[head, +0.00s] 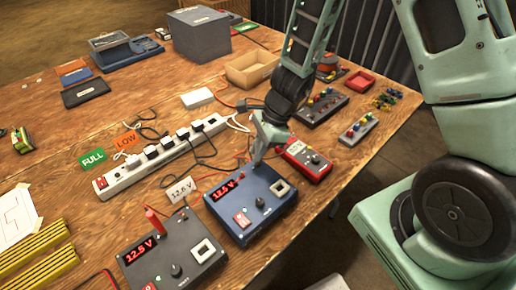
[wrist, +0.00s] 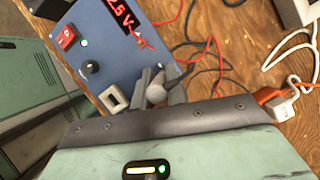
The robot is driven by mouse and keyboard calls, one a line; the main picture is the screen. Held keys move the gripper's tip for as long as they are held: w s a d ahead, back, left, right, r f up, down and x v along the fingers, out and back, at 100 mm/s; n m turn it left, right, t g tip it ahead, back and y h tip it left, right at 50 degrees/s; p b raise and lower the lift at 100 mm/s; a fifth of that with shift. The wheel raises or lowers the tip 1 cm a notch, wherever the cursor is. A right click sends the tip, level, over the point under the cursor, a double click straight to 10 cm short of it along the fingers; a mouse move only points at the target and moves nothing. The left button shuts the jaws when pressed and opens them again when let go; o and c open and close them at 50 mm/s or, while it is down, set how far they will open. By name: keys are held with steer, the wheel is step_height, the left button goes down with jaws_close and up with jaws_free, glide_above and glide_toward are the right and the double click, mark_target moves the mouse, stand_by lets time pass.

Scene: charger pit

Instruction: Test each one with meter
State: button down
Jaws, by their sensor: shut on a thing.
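My gripper (head: 260,160) is at the back edge of a blue box (head: 250,210) with a red display reading about 12.5 V. In the wrist view my gripper (wrist: 160,88) is shut on a small pale, rounded thing (wrist: 157,96), mostly hidden by the fingers; I cannot tell what it is. The blue box (wrist: 100,65) is beside the fingers there. A black box (head: 178,262) at the front also reads 12.5 V and has a red upright piece. A red handheld meter (head: 305,160) lies right of my gripper; its reading is unclear.
A white power strip (head: 118,184) with several plugs and loose cables runs behind the boxes. A cardboard tray (head: 251,69) and red tray (head: 360,80) are farther back.

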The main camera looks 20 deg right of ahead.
mark_target(258, 139)
steer(key=shift+f, duration=0.25)
stand_by(0.4)
steer(key=c, duration=1)
jaws_free()
steer(key=shift+r+p, duration=3.25)
steer(key=shift+r, duration=0.55)
